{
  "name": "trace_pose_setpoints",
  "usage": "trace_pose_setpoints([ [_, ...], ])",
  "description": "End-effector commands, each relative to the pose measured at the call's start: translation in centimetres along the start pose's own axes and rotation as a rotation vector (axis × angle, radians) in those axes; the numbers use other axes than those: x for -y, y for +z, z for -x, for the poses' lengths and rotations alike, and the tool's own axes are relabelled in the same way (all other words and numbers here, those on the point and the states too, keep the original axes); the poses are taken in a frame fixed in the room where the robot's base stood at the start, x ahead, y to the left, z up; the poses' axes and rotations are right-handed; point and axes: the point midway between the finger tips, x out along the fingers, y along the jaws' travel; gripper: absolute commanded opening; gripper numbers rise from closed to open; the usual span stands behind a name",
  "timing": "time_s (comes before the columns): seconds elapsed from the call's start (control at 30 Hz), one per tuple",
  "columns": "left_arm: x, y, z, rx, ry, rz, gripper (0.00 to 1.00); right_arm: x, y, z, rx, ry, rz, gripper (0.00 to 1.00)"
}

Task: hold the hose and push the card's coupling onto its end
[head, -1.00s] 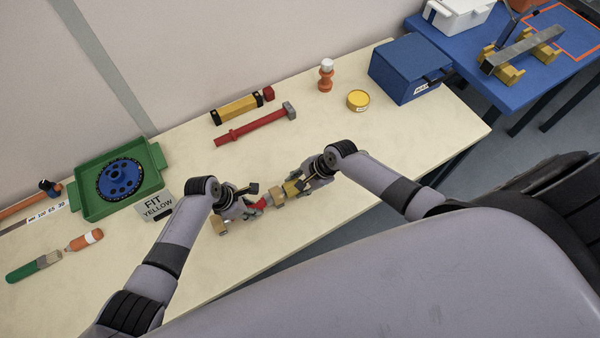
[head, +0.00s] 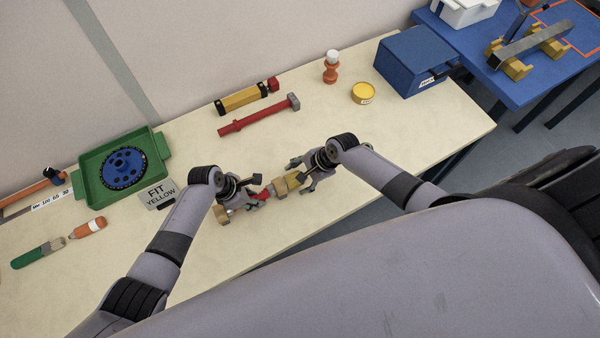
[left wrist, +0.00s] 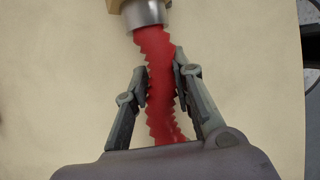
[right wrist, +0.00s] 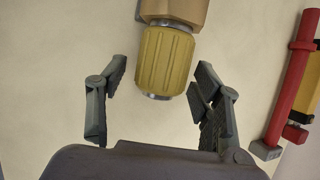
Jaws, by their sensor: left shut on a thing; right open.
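The card (head: 158,194) reads "FIT YELLOW" and stands left of my arms. My left gripper (left wrist: 163,82) is shut on the red ribbed hose (left wrist: 160,95). A silver collar (left wrist: 144,13) and a tan block sit at the hose's far end. The hose also shows in the head view (head: 264,194). The yellow ribbed coupling (right wrist: 165,62) is in line with the tan block (right wrist: 176,9) and touches it, on the side away from the hose. My right gripper (right wrist: 161,88) is open, its fingers on either side of the coupling's near end with gaps. How the parts join inside is hidden.
A green tray (head: 88,190) holds a blue wheel. The table's front edge is close.

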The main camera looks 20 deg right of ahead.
Motion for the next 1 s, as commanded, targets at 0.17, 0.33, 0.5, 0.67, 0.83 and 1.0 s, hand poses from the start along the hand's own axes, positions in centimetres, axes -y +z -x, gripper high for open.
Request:
trace_pose_setpoints([
  [0.17,-0.1,0.1,0.1,0.002,0.001,0.000,0.00,0.0,0.0,0.0,-0.001,0.000,0.000,0.60],
  [0.33,-0.1,0.1,0.1,0.002,0.001,0.000,0.00,0.0,-0.1,1.0,-0.001,-0.001,0.001,0.60],
  [0.5,-0.1,0.1,0.1,0.002,0.001,0.000,0.00,0.0,-0.1,3.8,-0.002,-0.001,0.002,0.60],
  [0.67,-0.1,0.1,0.1,0.002,0.001,0.000,0.00,0.0,-0.1,7.2,-0.002,-0.002,0.001,0.60],
  [0.83,-0.1,0.1,0.1,0.002,0.001,0.000,0.00,0.0,-0.1,10.2,-0.001,0.000,0.001,0.60],
  [1.0,-0.1,0.1,0.1,0.002,0.001,0.000,0.00,0.0,0.0,11.7,0.000,0.000,0.000,0.60],
])
